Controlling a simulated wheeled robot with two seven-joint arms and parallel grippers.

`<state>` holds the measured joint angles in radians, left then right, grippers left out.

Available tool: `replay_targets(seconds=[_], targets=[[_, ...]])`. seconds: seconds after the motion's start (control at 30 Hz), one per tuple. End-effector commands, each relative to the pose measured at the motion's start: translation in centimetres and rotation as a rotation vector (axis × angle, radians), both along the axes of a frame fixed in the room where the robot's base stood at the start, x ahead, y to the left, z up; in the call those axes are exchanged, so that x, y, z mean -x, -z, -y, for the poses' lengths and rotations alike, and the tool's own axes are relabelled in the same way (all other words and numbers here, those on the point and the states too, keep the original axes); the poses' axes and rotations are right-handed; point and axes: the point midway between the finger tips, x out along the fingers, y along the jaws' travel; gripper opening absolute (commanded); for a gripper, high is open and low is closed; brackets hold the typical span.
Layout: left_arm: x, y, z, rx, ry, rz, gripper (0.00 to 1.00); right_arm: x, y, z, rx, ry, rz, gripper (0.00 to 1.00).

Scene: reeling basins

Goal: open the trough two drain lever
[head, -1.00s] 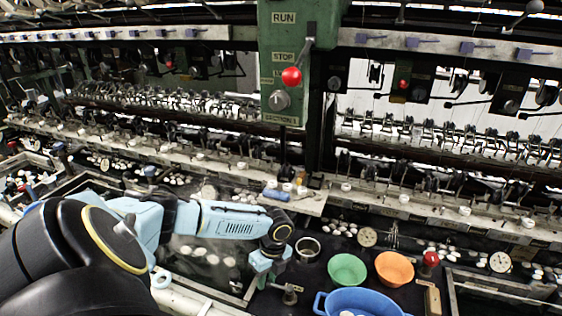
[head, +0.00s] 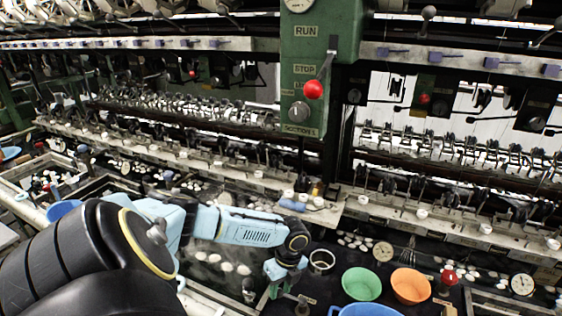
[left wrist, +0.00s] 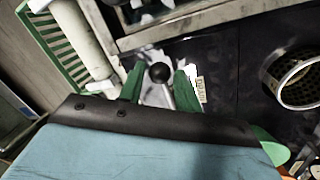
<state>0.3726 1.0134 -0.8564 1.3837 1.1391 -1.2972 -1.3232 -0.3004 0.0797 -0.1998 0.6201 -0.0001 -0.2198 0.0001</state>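In the left wrist view a lever with a round black knob (left wrist: 160,73) stands on a pale metal base, beside a small label plate (left wrist: 201,89) that I cannot read fully. My left gripper (left wrist: 160,88) has its two green fingers apart, one on each side of the knob, with small gaps showing. In the head view my left gripper (head: 288,278) points down over the dark deck. A lever fitting (head: 303,303) shows just below it, partly hidden. I cannot tell from the label which trough it serves. My right gripper is in neither view.
A metal cup (head: 321,262), a green bowl (head: 361,284), an orange bowl (head: 411,286) and a blue basin (head: 365,311) stand right of the gripper. A red-knobbed fitting (head: 448,277) is farther right.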

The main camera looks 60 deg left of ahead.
Motion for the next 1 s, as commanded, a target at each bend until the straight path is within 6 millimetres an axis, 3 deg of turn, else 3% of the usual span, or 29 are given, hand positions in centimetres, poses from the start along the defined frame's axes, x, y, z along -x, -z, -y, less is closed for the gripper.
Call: replay_targets(seconds=[0.17,0.6,0.8,1.0], targets=[[-0.5,-2.3,-0.1,-0.001,0.000,0.004,0.34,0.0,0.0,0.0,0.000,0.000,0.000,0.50],[-2.3,-11.2,0.0,0.000,0.000,0.005,0.34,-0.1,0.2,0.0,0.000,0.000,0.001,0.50],[-2.6,-12.9,0.0,-0.001,0.000,0.003,0.34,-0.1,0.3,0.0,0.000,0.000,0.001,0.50],[-2.6,-13.1,0.0,-0.001,0.000,0.002,0.34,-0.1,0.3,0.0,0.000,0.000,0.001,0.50]])
